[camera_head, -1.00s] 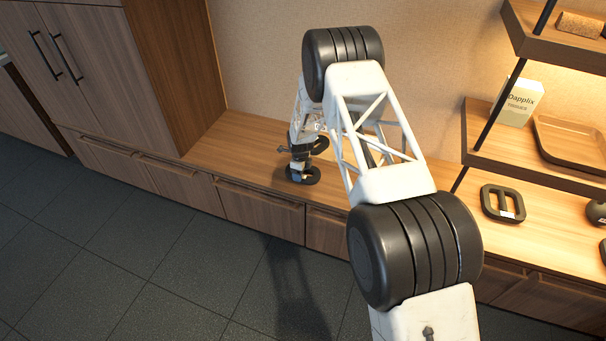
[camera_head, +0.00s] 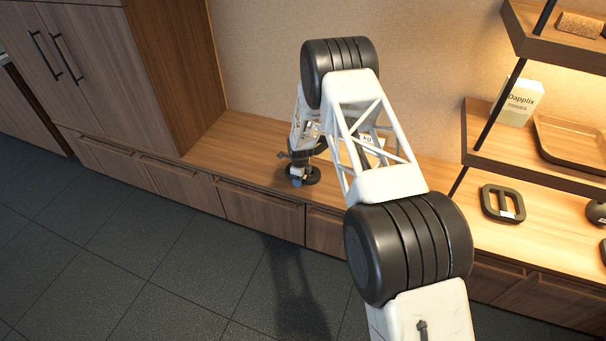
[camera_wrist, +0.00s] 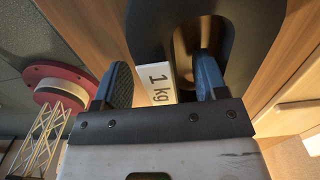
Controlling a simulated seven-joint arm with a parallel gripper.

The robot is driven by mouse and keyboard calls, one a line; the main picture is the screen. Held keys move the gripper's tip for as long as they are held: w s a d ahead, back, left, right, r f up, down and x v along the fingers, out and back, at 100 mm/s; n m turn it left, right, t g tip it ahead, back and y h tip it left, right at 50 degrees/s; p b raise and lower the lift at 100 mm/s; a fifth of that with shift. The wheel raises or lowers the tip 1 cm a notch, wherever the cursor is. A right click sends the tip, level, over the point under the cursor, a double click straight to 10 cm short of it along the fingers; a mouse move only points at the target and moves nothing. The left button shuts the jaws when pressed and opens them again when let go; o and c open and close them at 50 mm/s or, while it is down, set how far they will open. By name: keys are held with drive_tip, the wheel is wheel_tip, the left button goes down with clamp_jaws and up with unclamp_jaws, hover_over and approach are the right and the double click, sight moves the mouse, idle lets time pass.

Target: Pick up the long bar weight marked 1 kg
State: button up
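A dark, rounded weight (camera_wrist: 262,45) with a long slot fills the upper part of the wrist view. Its white label (camera_wrist: 158,83) reads "1 kg" and lies between my gripper's fingers (camera_wrist: 164,80). The two blue-grey fingers stand apart, with the labelled part between them and a visible gap on each side. The right finger overlaps the slot. I cannot tell how deep the fingers reach or whether they touch the weight. In the head view, my gripper (camera_head: 300,172) is low at the wooden counter, and my arm hides most of the weight.
Another dark frame-shaped weight (camera_head: 502,203) with a small label lies farther right on the counter (camera_head: 245,140). A shelf holds a Dapplix box (camera_head: 520,102) and a wooden tray (camera_head: 570,145). A tall cabinet (camera_head: 90,70) stands left. The counter left of my gripper is clear.

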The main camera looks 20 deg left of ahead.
clamp_jaws()
drive_tip(key=shift+r, duration=0.3)
idle(0.4)
drive_tip(key=shift+r, duration=1.1)
drive_tip(key=s+d+r, duration=0.2)
drive_tip(key=s+d, duration=0.6)
drive_tip(key=s, duration=0.5)
drive_tip(key=shift+s+d+r, duration=0.2)
drive_tip(key=shift+d, duration=0.1)
